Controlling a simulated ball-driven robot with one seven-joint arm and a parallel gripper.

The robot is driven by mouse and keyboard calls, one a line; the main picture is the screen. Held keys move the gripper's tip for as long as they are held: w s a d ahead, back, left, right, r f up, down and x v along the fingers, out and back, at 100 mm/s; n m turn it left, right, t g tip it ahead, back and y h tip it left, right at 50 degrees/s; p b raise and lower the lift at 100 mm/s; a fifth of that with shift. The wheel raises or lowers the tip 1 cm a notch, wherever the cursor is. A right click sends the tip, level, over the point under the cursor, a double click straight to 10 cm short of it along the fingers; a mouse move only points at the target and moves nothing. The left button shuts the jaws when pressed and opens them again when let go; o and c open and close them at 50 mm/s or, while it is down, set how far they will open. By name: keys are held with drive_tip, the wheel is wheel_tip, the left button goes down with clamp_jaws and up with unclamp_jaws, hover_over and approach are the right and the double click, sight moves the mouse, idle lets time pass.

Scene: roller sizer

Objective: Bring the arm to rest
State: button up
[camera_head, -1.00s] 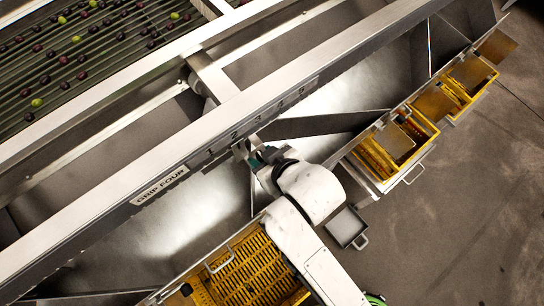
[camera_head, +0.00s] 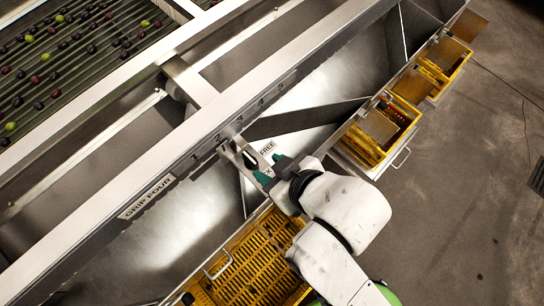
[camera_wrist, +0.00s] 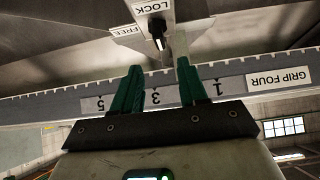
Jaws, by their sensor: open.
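My gripper (camera_head: 270,168) is at the end of my white arm, beside the sloping metal rail of the sizer. In the wrist view, its two green fingers (camera_wrist: 158,88) stand apart with nothing between them. Beyond the fingertips is a small black-tipped lever (camera_wrist: 158,40) on a metal bracket, between a LOCK label (camera_wrist: 152,6) and a FREE label (camera_wrist: 134,31). The fingers appear clear of the lever. In the head view, the FREE label (camera_head: 267,148) shows just past the fingers, and the second label is partly hidden by them.
The numbered rail (camera_head: 110,212) with the GRIP FOUR label (camera_head: 146,197) runs close by. Yellow crates (camera_head: 255,262) stand below my arm, and more yellow crates (camera_head: 378,128) at the right. Olives lie on the rollers (camera_head: 70,60) at top left. Floor (camera_head: 470,190) at right is open.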

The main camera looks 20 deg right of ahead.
idle(0.3)
drive_tip(key=s+d+f+m+g+h, duration=0.1)
drive_tip(key=s+d+f+m+g, duration=0.1)
drive_tip(key=s+d+f, duration=0.3)
drive_tip(key=s+d+f+m+g+h, duration=0.2)
drive_tip(key=s+d+f+g, duration=0.3)
drive_tip(key=d, duration=0.9)
wheel_tip(320, 180, down, 2)
drive_tip(key=shift+s+d+f+m+h, duration=0.2)
drive_tip(key=shift+s+d+m+h, duration=0.1)
drive_tip(key=shift+m, duration=0.2)
